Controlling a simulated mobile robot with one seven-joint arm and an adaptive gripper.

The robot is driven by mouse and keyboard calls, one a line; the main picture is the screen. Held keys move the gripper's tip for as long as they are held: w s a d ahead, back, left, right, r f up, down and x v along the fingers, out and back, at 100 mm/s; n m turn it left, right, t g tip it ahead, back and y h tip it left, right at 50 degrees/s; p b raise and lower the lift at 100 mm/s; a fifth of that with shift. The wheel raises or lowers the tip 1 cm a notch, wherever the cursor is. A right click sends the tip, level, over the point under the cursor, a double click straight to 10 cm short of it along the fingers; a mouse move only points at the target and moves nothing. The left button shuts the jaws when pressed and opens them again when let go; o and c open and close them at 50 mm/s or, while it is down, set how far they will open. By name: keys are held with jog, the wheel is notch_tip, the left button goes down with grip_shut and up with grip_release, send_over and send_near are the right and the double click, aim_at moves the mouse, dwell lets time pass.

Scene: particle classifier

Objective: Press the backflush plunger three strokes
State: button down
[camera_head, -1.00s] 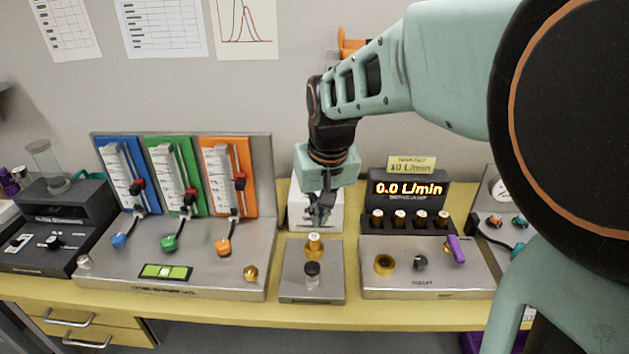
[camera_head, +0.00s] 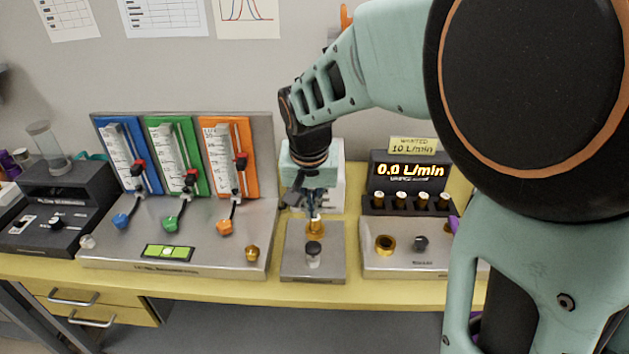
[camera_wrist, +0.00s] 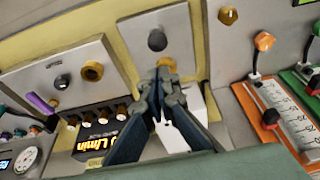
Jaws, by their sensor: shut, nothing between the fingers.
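A small steel plate (camera_head: 293,268) in the middle of the bench carries a black-topped knob on a pale stem (camera_head: 313,250), which looks like the plunger. A brass fitting (camera_head: 316,229) stands behind it on the same plate. My gripper (camera_head: 315,212) is shut and empty, pointing down just above the brass fitting and behind the black knob. In the wrist view, the fingertips (camera_wrist: 165,82) overlap the brass fitting (camera_wrist: 166,64), and the black knob (camera_wrist: 157,40) lies beyond them. I cannot tell whether the fingertips touch the brass.
A flowmeter panel (camera_head: 190,258) with blue, green and orange columns stands at left. At right, a steel box (camera_head: 400,265) sits before a display (camera_head: 410,171) reading 0.0 L/min and a row of brass-capped vials. A white box (camera_head: 333,188) is behind my gripper.

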aim_at(313, 248)
jog(key=x, duration=0.8)
jog(key=s+x, duration=0.1)
jog(key=x, duration=0.3)
jog(key=shift+f, duration=0.65)
notch_tip(313, 248, down, 3)
jog(key=shift+b, duration=1.05)
jog(key=shift+r, duration=0.1)
notch_tip(313, 248, up, 4)
jog(key=p, duration=0.3)
jog(key=shift+w+r, duration=0.15)
jog(key=shift+r, duration=0.1)
jog(key=v, duration=0.9)
jog(key=shift+s+r, duration=0.25)
jog(key=shift+r, duration=0.05)
